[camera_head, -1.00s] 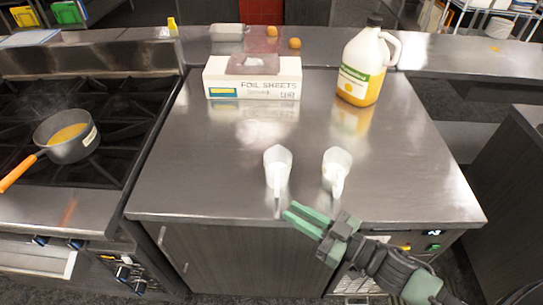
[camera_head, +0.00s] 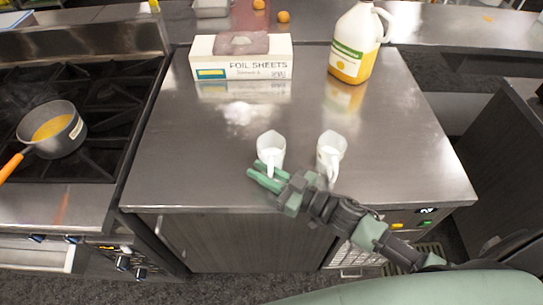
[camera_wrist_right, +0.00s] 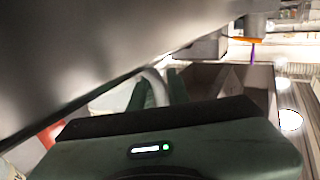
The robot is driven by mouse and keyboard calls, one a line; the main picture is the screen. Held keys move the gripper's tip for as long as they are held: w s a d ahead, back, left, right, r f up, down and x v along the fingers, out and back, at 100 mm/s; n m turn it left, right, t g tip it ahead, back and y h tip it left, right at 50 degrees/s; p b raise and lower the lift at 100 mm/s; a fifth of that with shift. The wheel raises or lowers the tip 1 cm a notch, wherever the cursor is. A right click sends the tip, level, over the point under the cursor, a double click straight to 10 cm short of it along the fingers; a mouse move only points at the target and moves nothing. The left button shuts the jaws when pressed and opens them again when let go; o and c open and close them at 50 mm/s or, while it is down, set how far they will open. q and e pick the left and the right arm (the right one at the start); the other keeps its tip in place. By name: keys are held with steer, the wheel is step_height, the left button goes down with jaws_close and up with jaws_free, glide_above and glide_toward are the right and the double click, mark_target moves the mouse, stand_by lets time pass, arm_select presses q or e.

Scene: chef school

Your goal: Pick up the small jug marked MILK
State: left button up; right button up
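Two small white jugs stand upright side by side near the front of the steel counter (camera_head: 190,150): a left jug (camera_head: 271,145) and a right jug (camera_head: 332,148). No MILK marking is readable on either. My right gripper (camera_head: 261,174) is at the left jug's front, by its handle. Its green fingers are parted. In the wrist view, a curved white handle (camera_wrist_right: 156,86) shows between the two fingers of my right gripper (camera_wrist_right: 158,92), with gaps beside it. The fingertips are partly hidden there. My left gripper is not in view.
A foil sheets box (camera_head: 240,71) and a large bottle (camera_head: 354,48) with orange contents stand at the counter's back. A pan (camera_head: 62,140) with an orange handle sits on the stove (camera_head: 105,100) at left. The counter's middle is clear.

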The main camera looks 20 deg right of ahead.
steer(key=shift+s, duration=0.1)
jaws_close()
stand_by(1.3)
